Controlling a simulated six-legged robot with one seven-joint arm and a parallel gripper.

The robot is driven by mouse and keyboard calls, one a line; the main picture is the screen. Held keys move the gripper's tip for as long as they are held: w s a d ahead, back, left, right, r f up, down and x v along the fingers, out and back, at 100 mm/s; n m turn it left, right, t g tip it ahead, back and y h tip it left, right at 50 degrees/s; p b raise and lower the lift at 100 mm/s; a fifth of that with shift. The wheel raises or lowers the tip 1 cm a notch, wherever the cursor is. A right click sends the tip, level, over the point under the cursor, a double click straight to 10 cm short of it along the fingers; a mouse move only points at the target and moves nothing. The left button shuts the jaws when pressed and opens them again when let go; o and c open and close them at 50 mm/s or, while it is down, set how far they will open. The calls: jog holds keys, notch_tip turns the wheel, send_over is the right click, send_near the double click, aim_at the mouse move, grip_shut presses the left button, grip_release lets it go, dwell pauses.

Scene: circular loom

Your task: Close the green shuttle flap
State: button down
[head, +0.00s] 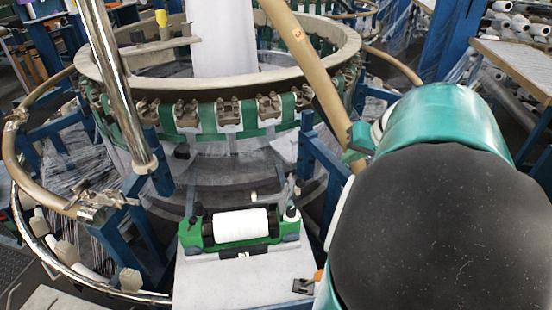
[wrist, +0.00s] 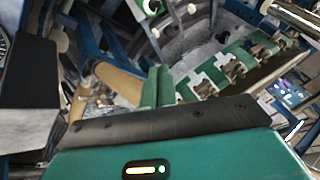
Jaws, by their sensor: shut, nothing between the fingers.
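The green shuttle (head: 190,234) sits on a pale block at the lower middle of the head view. A white yarn bobbin (head: 241,224) lies across it between dark ends. A thin grey upright piece (head: 291,190) stands at its right end. I cannot make out which part is the flap or how far it stands open. My gripper's green fingers (wrist: 157,72) are together and empty in the wrist view. In the head view, what looks like their end (head: 355,148) shows beside a tan tube, above and right of the shuttle, well apart from it.
The loom's tan ring (head: 175,87) with green-backed clips stands behind the shuttle. A chrome pole (head: 117,85) and a slanted tan tube (head: 306,62) cross in front of it. Blue frame posts (head: 325,165) stand right of the shuttle. My arm blocks the lower right.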

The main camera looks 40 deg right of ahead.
jog(key=x, duration=1.8)
jog(key=shift+w, duration=0.15)
jog(key=shift+a+r, duration=0.1)
jog(key=shift+a, duration=0.05)
